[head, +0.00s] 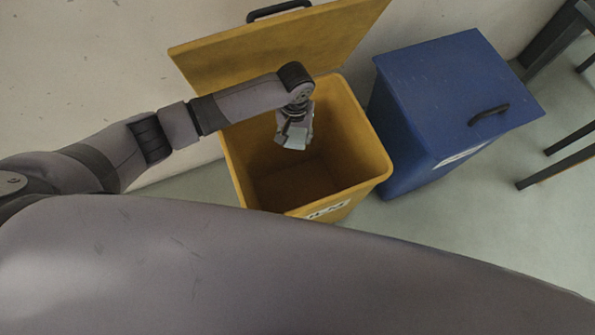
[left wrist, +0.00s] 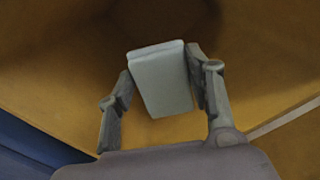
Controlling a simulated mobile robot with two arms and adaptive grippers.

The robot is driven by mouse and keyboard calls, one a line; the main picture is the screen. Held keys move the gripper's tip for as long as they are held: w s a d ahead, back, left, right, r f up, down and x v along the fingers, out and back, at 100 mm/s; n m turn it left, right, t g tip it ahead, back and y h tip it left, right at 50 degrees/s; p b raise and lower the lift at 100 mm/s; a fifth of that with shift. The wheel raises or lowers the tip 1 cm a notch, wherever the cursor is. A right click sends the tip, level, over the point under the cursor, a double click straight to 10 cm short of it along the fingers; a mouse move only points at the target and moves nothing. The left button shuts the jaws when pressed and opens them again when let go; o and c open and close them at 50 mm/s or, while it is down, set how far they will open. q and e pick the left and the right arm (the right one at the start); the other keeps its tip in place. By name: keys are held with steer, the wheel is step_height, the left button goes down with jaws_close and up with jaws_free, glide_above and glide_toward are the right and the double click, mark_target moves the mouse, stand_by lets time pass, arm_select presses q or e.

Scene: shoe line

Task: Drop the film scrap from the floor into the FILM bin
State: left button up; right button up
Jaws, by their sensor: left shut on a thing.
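The film scrap (head: 293,138) is a small pale grey-blue block. My left gripper (head: 295,122) is shut on it and holds it over the open mouth of the yellow FILM bin (head: 378,160). The bin's lid (head: 270,48) stands open at the back, and part of its white label (head: 328,210) shows on the front. In the left wrist view the scrap (left wrist: 160,80) sits between the two fingers (left wrist: 158,88), with the yellow bin interior (left wrist: 262,60) behind it. My right gripper is in neither view.
A blue bin (head: 425,110) with a shut lid and black handle stands just right of the yellow bin. Dark furniture legs (head: 560,155) stand at the far right. A pale wall is behind. The floor in front right is clear.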

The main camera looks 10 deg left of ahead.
arm_select(q)
steer(key=o, duration=1)
step_height(320, 180, up, 12)
stand_by(0.6)
